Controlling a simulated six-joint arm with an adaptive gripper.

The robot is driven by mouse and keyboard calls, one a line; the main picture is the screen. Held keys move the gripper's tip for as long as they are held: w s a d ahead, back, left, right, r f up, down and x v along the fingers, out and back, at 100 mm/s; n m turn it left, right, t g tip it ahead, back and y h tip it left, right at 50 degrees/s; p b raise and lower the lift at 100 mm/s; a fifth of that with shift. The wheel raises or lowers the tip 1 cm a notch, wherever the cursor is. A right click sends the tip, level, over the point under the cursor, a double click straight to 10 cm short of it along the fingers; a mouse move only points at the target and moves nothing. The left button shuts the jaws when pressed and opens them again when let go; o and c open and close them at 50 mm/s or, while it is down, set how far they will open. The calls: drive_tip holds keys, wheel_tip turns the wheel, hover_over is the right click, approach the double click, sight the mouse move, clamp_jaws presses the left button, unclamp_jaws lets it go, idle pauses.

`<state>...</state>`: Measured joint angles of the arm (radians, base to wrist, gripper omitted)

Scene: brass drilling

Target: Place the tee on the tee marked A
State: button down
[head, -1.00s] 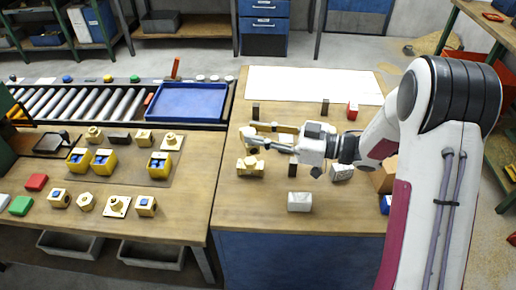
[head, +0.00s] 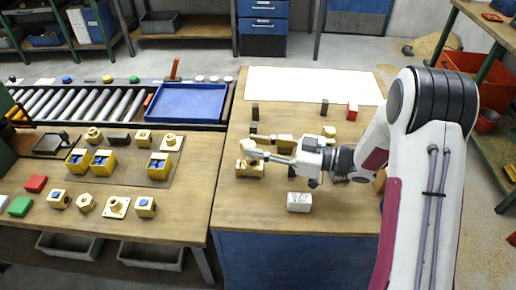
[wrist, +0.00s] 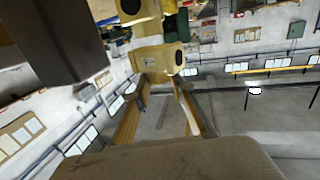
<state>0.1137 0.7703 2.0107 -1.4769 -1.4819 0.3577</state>
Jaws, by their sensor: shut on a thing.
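My gripper (head: 266,154) is shut on a brass-yellow tee (head: 248,147) at the left part of the right-hand bench. Another brass-yellow tee (head: 249,169) stands on the bench directly below the held one. The two look very close or touching; I cannot tell which. No letter A is readable on it. In the wrist view a yellow fitting with a round opening (wrist: 160,62) shows near the top centre, with part of another yellow piece above it; I cannot tell which is the held one.
Dark upright blocks (head: 255,110), a red block (head: 352,111) and more yellow fittings (head: 284,143) stand behind. A white sheet (head: 310,85) covers the back. The bench's front left is clear.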

drive_tip(key=shift+f, duration=0.5)
drive_tip(key=shift+f, duration=0.15)
drive_tip(key=c, duration=1.7)
unclamp_jaws()
drive_tip(key=v, duration=1.2)
